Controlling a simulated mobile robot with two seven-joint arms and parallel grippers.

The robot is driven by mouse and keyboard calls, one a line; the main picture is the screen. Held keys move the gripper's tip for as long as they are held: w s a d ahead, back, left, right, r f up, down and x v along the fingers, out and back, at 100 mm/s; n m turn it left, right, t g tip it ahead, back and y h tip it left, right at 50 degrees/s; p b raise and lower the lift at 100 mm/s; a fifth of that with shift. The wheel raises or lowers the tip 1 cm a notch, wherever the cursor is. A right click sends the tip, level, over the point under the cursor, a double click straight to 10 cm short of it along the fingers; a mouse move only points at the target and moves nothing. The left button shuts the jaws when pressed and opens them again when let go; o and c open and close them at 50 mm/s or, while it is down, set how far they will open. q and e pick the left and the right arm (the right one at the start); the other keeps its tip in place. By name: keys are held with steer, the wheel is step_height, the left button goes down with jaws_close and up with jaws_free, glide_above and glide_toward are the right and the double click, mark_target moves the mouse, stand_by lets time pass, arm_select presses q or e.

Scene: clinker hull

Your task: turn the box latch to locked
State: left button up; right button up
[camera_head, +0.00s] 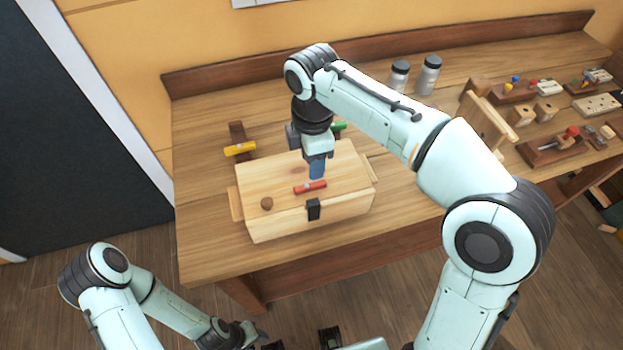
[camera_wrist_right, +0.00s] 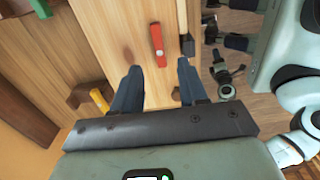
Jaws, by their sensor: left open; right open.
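The light wooden box (camera_head: 247,181) sits closed on the workbench. A red bar (camera_head: 311,187) lies flat on its lid, near the front edge and roughly along it. A black latch piece (camera_head: 313,209) sits at the front edge beside the bar; I cannot tell its exact setting. My right gripper (camera_head: 316,175) points down over the lid, just behind the red bar. In the right wrist view its jaws (camera_wrist_right: 158,68) are open and empty, with the red bar (camera_wrist_right: 157,45) just beyond the fingertips. My left gripper (camera_head: 261,338) is open, low in front of the bench.
A brown knob (camera_head: 267,203) is on the lid's left front. A yellow-handled hammer (camera_head: 240,149) and a green-handled tool (camera_head: 339,126) lie behind the box. Two jars (camera_head: 428,75) stand at the back. Wooden holders (camera_head: 553,146) and small parts fill the right side.

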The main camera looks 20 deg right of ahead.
mark_target(312, 185)
arm_select(q)
steer(key=shift+s+f+b, duration=0.25)
steer(key=shift+f+b, duration=0.1)
steer(key=shift+f, duration=0.2)
steer(key=shift+s+f+b, duration=0.2)
steer(key=shift+f+b, duration=0.1)
steer(key=shift+f, duration=0.2)
arm_select(e)
step_height(312, 185, down, 8)
steer(key=shift+w+f, duration=0.1)
steer(key=shift+f, duration=0.05)
jaws_close()
